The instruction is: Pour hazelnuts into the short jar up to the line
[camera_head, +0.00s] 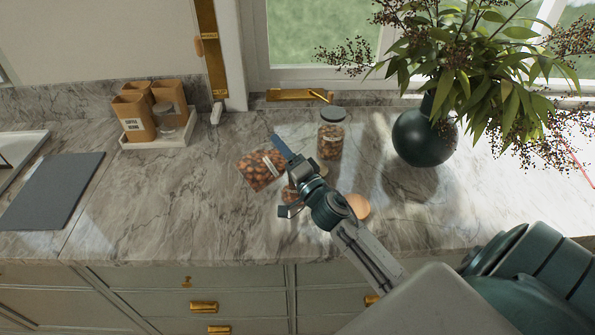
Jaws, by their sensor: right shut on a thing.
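A clear bag of hazelnuts (258,170) with a white label is tilted over the marble counter. My right gripper (286,178) comes in from the lower right and is shut on the bag's right side. Below the gripper, a small glass jar (289,195) is mostly hidden by it; its line and fill level cannot be made out. A round wooden lid (357,206) lies on the counter just right of my gripper. My left gripper is out of view.
A taller jar of nuts (331,137) with a dark lid stands behind the gripper. A dark round vase (424,137) with leafy branches stands to the right. A white tray (160,140) with wooden boxes is at back left, and a grey board (52,190) lies far left. The left-centre counter is clear.

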